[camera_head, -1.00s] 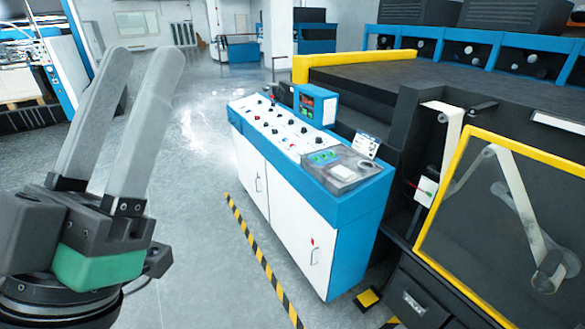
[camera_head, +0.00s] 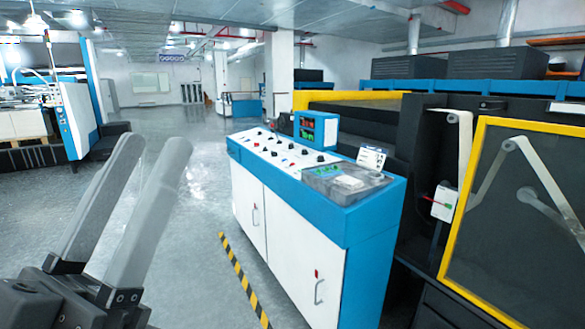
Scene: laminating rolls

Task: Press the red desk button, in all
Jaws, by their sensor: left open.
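The desk is a blue and white control console (camera_head: 330,222) in the middle of the view. Its sloped white panel (camera_head: 262,147) carries several small knobs and buttons. Small red spots show among them, too small to tell which is the red desk button. My left gripper (camera_head: 155,150) is at the lower left, its two grey fingers apart and empty, pointing up. In the picture it is well to the left of the console and apart from it. My right gripper is not in view.
A small display box (camera_head: 316,130) stands on the console's back edge. A machine with a yellow-framed guard (camera_head: 460,200) stands on the right. Yellow-black floor tape (camera_head: 241,278) runs along the console's front. The grey floor (camera_head: 190,215) between gripper and console is clear.

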